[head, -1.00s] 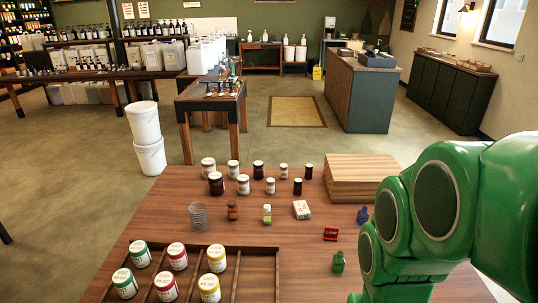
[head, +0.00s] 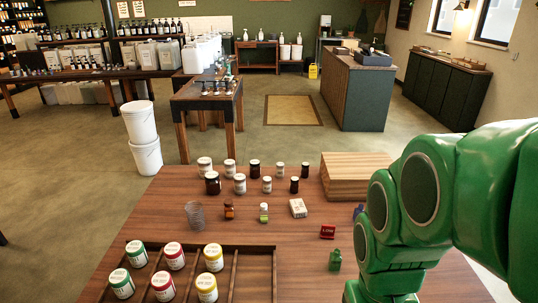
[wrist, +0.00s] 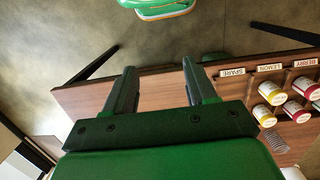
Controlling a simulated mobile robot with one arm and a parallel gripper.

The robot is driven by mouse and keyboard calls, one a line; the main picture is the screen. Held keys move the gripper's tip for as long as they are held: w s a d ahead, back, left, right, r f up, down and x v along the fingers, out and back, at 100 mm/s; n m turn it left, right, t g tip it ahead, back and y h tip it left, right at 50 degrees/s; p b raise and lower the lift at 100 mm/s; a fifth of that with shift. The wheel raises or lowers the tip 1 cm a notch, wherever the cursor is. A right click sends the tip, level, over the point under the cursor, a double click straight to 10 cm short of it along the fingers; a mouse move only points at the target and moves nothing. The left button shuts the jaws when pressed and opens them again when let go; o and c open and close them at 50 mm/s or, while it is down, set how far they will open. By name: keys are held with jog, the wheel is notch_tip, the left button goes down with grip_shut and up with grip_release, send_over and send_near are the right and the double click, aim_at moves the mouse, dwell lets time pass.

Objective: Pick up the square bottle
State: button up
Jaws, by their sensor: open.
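A small green bottle (head: 335,260) with squared shoulders stands upright on the front right of the wooden table, just left of my green arm. A dark blue bottle (head: 358,211) stands behind it, partly hidden by my arm. Which of the two is the square bottle I cannot tell for sure; the green one looks boxy. My gripper (wrist: 158,67) shows in the wrist view, open and empty, with table edge and floor beyond its fingers. Neither bottle shows clearly in that view. In the head view my gripper is out of sight.

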jog(key=w+d+f+n+t, duration=0.1)
jog(key=w+d+f+t, duration=0.15)
jog(key=w, duration=1.05)
jog(key=w+d+f+n+t+h, duration=0.1)
jog(key=w+f+t, duration=0.15)
jog(key=w, duration=1.05)
jog(key=w+d+f+n+t, duration=0.1)
jog(key=w+f+t, duration=0.15)
jog(key=w, duration=1.05)
jog(key=n+t+y, duration=0.4)
jog(key=n+y, duration=0.2)
jog(key=y, duration=0.4)
send_near(266, 207)
jog(key=x, duration=0.4)
jog(key=shift+x, duration=3.7)
jog(key=shift+c, duration=0.2)
jog(key=shift+f, duration=0.1)
grip_shut()
